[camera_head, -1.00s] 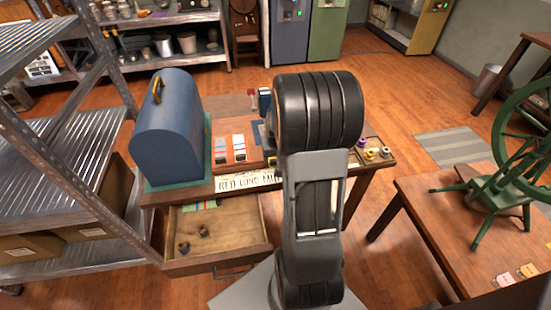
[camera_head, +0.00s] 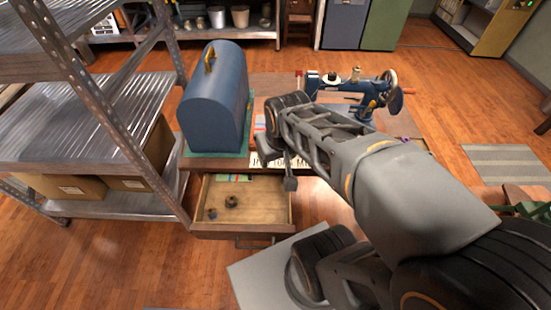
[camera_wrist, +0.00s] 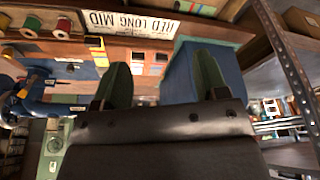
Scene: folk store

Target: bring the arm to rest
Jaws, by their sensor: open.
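My arm reaches from the lower right of the head view towards the desk, across the desk's right part. My gripper (camera_wrist: 161,78) shows two green fingers standing apart in the wrist view, with nothing held between them. In the head view, dark parts at the arm's far end hang near the open drawer's upper right side; the fingers are hard to make out there. The blue domed case (camera_head: 214,98) stands upright on the desk, left of the arm's end. The open drawer (camera_head: 243,222) below holds a few small dark items.
A blue sewing machine (camera_head: 345,92) stands behind my arm on the desk. A metal shelf (camera_head: 108,110) with cardboard boxes (camera_head: 68,187) is close on the left. The lettered sign (camera_wrist: 130,23) shows in the wrist view. Open wooden floor lies at the front left.

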